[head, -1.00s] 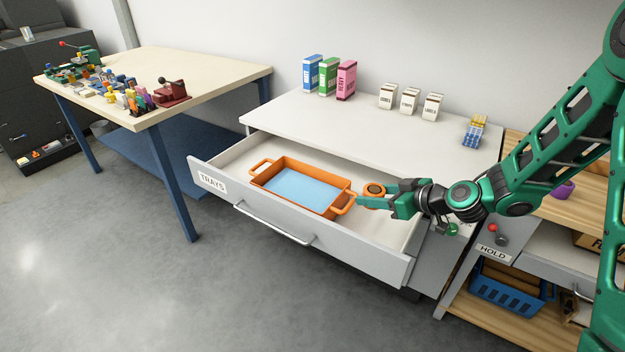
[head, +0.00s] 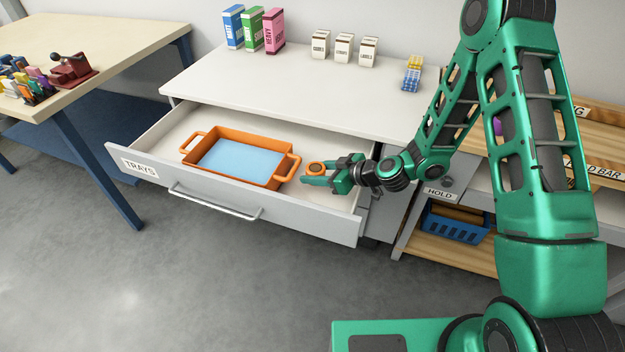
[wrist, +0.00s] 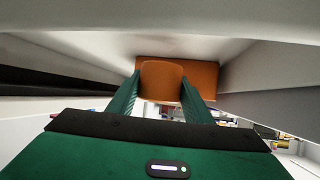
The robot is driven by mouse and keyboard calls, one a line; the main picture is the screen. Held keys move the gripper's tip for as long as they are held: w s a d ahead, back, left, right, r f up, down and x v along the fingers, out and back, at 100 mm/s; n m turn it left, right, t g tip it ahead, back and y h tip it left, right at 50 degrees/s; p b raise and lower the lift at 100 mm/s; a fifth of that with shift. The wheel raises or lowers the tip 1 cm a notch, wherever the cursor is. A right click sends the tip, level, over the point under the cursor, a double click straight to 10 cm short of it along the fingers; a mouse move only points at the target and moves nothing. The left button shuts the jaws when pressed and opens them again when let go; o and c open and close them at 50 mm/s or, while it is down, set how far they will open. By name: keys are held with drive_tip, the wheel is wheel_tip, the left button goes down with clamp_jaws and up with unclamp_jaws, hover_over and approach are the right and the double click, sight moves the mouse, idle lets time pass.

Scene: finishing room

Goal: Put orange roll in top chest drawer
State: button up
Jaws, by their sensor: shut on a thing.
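The orange roll (head: 316,168) is a short ring held between the fingers of my gripper (head: 313,176). In the wrist view, the roll (wrist: 162,80) sits between both green fingertips. The top chest drawer (head: 290,210), labelled TRAYS, is pulled open. My gripper reaches over the drawer's right part from the right. An orange tray (head: 236,175) with handles and a blue inside sits in the drawer, just left of the roll. In the wrist view, the tray (wrist: 205,76) is an orange face behind the roll. I cannot tell whether the roll touches the drawer floor.
The chest top (head: 270,95) overhangs the drawer's back and carries boxes, cartons and a small blue-yellow item. A workbench (head: 100,50) stands left. A shelf unit with a blue basket (head: 457,222) is on the right. The drawer floor right of the tray has some free room.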

sight(315, 189)
drive_tip(key=shift+f, duration=2.3)
drive_tip(key=o, duration=1.1)
drive_tip(key=v, duration=1.2)
